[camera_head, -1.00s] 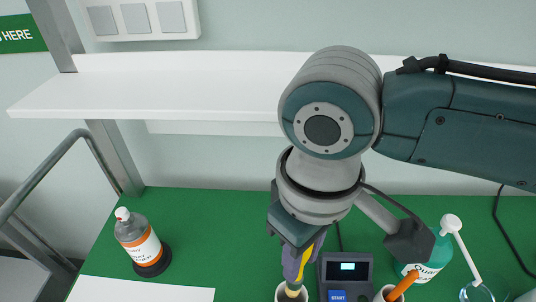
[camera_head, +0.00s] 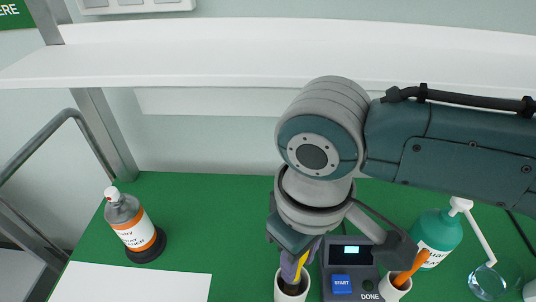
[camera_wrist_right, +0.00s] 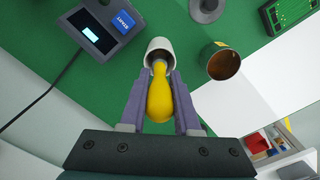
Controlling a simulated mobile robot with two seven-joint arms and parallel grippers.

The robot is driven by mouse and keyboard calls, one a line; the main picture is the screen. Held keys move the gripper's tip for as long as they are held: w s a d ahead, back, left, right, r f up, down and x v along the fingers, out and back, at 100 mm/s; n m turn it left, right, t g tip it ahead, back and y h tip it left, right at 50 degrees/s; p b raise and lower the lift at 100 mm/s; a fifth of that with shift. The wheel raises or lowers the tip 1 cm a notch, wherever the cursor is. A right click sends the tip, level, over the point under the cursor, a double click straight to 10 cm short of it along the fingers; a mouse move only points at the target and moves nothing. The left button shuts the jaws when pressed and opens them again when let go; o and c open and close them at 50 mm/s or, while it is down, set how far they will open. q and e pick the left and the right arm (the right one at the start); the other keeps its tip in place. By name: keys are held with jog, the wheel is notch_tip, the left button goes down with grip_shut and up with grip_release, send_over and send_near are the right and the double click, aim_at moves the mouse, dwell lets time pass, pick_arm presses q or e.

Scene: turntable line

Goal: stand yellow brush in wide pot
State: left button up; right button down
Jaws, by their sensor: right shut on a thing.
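My right gripper (camera_wrist_right: 155,100) is shut on the yellow brush (camera_wrist_right: 160,97), whose rounded yellow part lies between the fingers. In the head view the brush (camera_head: 295,272) shows partly below the gripper. A white pot (camera_wrist_right: 158,46) is right at the brush's far end, and that end overlaps its mouth. I cannot tell how deep the end is inside. In the head view this pot (camera_head: 292,293) stands beneath the gripper at the bottom edge. My left gripper is not in view.
A START box (camera_head: 348,270) stands close right of the pot, then a second pot (camera_head: 394,290) with an orange-handled tool. A teal bottle (camera_head: 438,238) stands behind. A spray bottle (camera_head: 132,226) stands left. A brown-lined tin (camera_wrist_right: 222,64) is beside the pot. A shelf (camera_head: 200,52) hangs behind.

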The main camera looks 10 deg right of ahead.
jog(key=c, duration=0.6)
grip_release()
jog(key=shift+o, duration=0.2)
jog(key=shift+r, duration=0.1)
notch_tip(320, 180, up, 10)
jog(key=shift+f+p, duration=0.1)
jog(key=shift+p, duration=0.45)
